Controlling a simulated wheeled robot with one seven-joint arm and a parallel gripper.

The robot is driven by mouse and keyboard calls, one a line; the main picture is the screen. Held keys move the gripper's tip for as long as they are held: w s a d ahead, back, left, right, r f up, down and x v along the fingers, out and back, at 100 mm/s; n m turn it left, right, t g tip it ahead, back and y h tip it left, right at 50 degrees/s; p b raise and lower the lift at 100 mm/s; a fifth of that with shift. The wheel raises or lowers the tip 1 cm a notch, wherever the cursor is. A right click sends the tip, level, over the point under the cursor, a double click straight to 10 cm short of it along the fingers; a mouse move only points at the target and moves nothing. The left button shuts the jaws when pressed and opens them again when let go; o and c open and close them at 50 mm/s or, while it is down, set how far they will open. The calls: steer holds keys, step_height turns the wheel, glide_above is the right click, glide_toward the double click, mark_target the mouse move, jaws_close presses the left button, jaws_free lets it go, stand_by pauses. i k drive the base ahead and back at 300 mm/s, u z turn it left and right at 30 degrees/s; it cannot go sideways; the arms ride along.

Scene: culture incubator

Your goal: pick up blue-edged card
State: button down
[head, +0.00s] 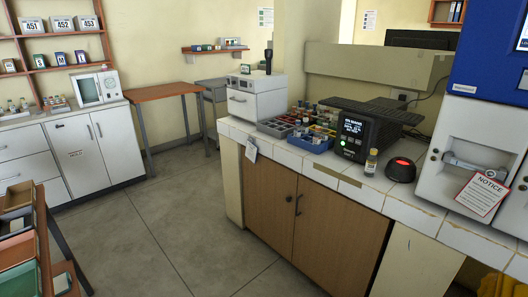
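I cannot pick out a blue-edged card with certainty. On the left wall shelf, a small upright piece with a bluish edge (61,58) stands among similar small pieces; it is too small to tell whether it is a card. A notice card (482,195) with a red edge leans at the blue and white machine on the right. A plain pale tag (251,150) hangs at the counter's front edge. My gripper is not in view.
A tiled counter (405,209) holds blue and grey trays of vials, a black device (352,128), a small bottle (371,162) and a red-topped black dome (401,169). A wooden rack (45,240) stands at lower left. The grey floor (190,210) between is clear.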

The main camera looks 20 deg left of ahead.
mark_target(252, 150)
steer(key=u, duration=0.2)
steer(key=i, duration=0.5)
steer(key=u, duration=0.85)
steer(key=i, duration=1.15)
steer(key=u, duration=0.8)
steer(key=i, duration=0.95)
steer(key=u, duration=0.15)
